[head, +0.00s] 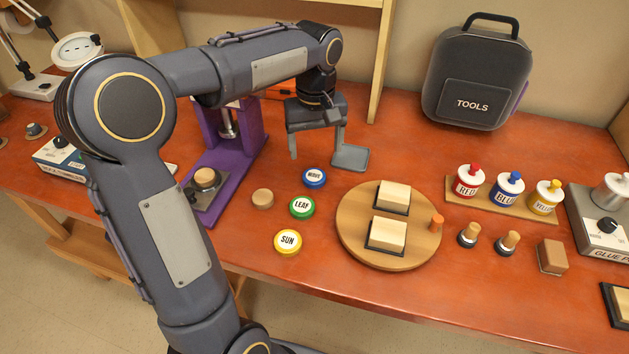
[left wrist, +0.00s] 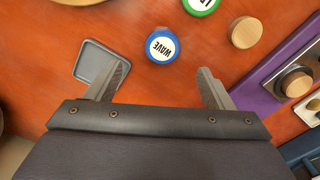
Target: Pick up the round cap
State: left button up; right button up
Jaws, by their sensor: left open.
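A plain tan round cap (head: 262,199) lies on the red-brown bench, left of the blue WAVE disc (head: 314,178), green LEAF disc (head: 302,207) and yellow SUN disc (head: 288,241). The tan cap also shows at the upper right of the left wrist view (left wrist: 246,32). A similar tan round piece (head: 205,177) sits on the base of the purple press (head: 248,140). My left gripper (head: 316,152) is open and empty, behind the WAVE disc. In the left wrist view its fingers (left wrist: 163,72) are apart, with the WAVE disc (left wrist: 162,46) beyond them. My right gripper is out of view.
A small grey tray (head: 350,158) stands beside the left gripper's fingers. A round wooden board (head: 352,240) with two blocks is right of the discs. Paint pots (head: 507,188), stampers (head: 469,235) and a tool case (head: 476,75) lie farther right. The bench's front edge is below.

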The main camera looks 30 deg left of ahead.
aim_at(314, 176)
pick_arm(q)
notch_tip(314, 176, down, 8)
jog(key=shift+s+a+r, duration=0.1)
dwell(0.4)
jog(key=c, duration=1)
jog(key=shift+r, duration=0.1)
